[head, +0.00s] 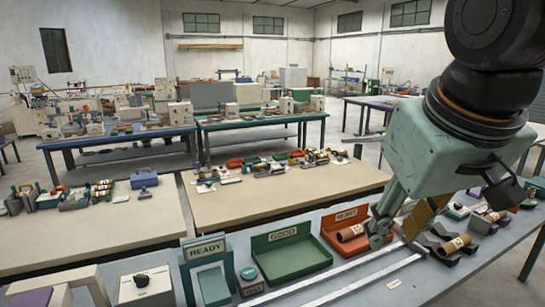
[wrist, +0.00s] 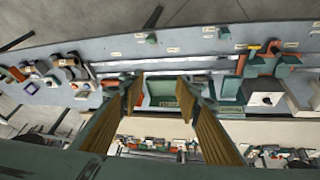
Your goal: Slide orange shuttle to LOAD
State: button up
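In the wrist view, a small orange part (wrist: 272,48) sits among green blocks at the right end of the pale rails (wrist: 170,66). It may be the orange shuttle, but I cannot tell for sure. I cannot make out a LOAD mark. The head view shows the rails (head: 335,281) along the front of the grey bench, with no clear shuttle on the visible stretch. My gripper (head: 400,228) is above the bench by the orange REJECT tray, at the right part of the rails. Its fingers (wrist: 163,105) are wide apart with nothing between them.
The green GOOD tray (head: 289,266), orange REJECT tray (head: 333,236) and green READY stand (head: 206,248) line the bench behind the rails. A green round button box (head: 250,279) stands between stand and tray. Dark cradles with brown rolls (head: 456,243) lie right of my gripper.

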jog(key=s+f, duration=0.2)
jog(key=s, duration=0.5)
jog(key=s+f+m+g, duration=0.1)
jog(key=s+f, duration=0.2)
jog(key=s, duration=0.4)
jog(key=shift+s+d+f+m+b, duration=0.2)
jog(key=shift+d+f+m+b, duration=0.05)
jog(key=shift+d+m+b, duration=0.1)
jog(key=shift+c, duration=0.6)
